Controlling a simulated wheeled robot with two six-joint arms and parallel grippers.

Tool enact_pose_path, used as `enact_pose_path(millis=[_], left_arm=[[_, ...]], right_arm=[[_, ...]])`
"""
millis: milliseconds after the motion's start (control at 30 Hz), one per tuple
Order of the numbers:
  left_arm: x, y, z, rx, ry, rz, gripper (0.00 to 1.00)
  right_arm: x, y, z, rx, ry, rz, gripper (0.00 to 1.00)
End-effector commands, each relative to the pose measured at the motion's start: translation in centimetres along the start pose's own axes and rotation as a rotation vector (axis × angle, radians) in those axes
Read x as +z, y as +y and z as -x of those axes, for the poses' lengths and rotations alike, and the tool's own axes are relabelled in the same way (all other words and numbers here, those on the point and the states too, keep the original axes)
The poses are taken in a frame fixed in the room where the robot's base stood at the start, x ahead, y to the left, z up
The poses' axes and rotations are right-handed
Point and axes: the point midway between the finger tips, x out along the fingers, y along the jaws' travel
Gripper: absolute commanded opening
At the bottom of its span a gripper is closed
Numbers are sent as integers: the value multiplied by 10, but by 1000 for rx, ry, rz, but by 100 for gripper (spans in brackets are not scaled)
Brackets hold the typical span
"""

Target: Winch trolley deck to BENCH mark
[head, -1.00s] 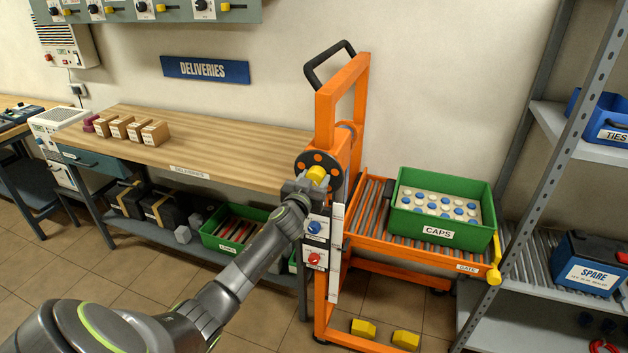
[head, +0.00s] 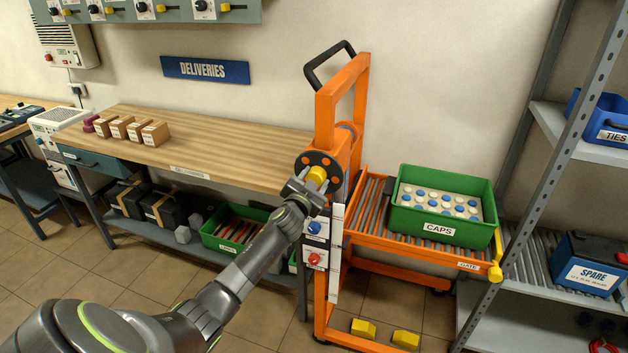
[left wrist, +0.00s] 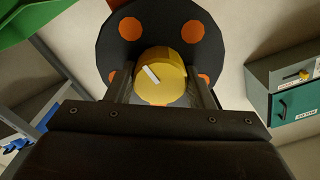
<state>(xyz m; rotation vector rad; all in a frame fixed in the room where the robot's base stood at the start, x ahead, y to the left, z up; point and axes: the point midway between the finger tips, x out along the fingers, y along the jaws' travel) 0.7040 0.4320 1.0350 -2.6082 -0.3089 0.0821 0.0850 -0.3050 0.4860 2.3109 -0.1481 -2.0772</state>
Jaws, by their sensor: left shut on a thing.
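The orange winch trolley (head: 327,118) stands between the bench and the shelf rack. Its roller deck (head: 372,196) carries a green CAPS crate (head: 440,229). A dark winch wheel (head: 319,158) with orange spots has a yellow knob (head: 317,175) at its hub; the knob also shows in the left wrist view (left wrist: 160,78) with a white line slanting on it. My left gripper (head: 310,184) is shut on this knob. A pale vertical strip (head: 336,252) runs down the trolley post; its marks are too small to read. My right gripper is not in view.
The wooden bench (head: 215,142) left of the trolley has several small boxes at its far left. A yellow GATE handle (head: 495,271) is at the deck's right end, close to the shelf rack (head: 575,140). Two yellow blocks (head: 363,328) lie near the trolley base.

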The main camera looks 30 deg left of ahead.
Motion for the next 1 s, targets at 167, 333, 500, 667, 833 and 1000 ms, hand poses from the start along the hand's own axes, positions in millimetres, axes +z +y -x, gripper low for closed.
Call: enact_pose_path(millis=[167, 333, 500, 667, 833, 1000], left_arm=[[0, 0, 0, 1, 0, -169, 25], [0, 0, 0, 1, 0, -331, 25], [0, 0, 0, 1, -1, -492, 25], [0, 0, 0, 1, -1, -644, 25], [0, 0, 0, 2, 0, -805, 25], [0, 0, 0, 2, -1, -967, 25]], right_arm=[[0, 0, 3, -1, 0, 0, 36], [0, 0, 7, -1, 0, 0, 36], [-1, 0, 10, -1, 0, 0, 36], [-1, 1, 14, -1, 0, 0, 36], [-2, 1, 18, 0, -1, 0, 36], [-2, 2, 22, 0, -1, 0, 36]])
